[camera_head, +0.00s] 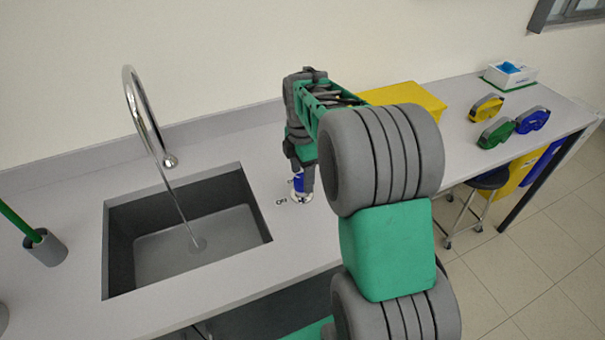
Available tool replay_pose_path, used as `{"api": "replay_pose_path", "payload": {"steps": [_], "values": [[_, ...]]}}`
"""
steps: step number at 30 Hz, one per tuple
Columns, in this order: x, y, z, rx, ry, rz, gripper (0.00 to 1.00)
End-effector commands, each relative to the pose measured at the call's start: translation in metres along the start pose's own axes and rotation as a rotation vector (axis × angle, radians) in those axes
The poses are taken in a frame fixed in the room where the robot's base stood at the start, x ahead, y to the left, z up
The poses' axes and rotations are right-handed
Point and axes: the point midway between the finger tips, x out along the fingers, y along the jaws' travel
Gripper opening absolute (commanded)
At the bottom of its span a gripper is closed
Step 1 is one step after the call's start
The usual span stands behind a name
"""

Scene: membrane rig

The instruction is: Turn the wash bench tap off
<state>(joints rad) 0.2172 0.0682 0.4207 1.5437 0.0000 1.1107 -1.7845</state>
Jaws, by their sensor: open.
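The wash bench tap has a tall chrome gooseneck spout (136,105) behind the sink, and a thin stream of water (180,207) runs from it into the grey sink basin (160,245). A tap control with a blue part (299,184) and a pale round base (301,198) stands on the bench right of the sink, with an "OFF" mark beside it. My gripper (303,185) points down at this control from above. Its jaws are open, but the fingertips are small and partly hidden, so I cannot tell whether they touch the control.
A green-handled brush in a grey holder (46,248) stands left of the sink. A yellow box (405,96) is behind my arm.

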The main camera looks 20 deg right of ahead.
Motion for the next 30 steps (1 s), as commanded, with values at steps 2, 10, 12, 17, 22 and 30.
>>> {"api": "replay_pose_path", "payload": {"steps": [2,10,12,17,22,30], "values": [[0.006,-0.0002,0.0001,0.001,0.0,0.0,0.65],[0.009,-0.0001,-0.0003,0.001,0.0,0.001,0.64],[0.0089,-0.0001,-0.0004,0.0,0.0,0.001,0.58],[0.0087,0.0,-0.0005,0.0,0.0,0.002,0.45],[0.0086,0.0,-0.0006,0.0,0.0,0.002,0.31],[0.0084,0.0,-0.0006,0.0,0.0,0.002,0.09]]}}
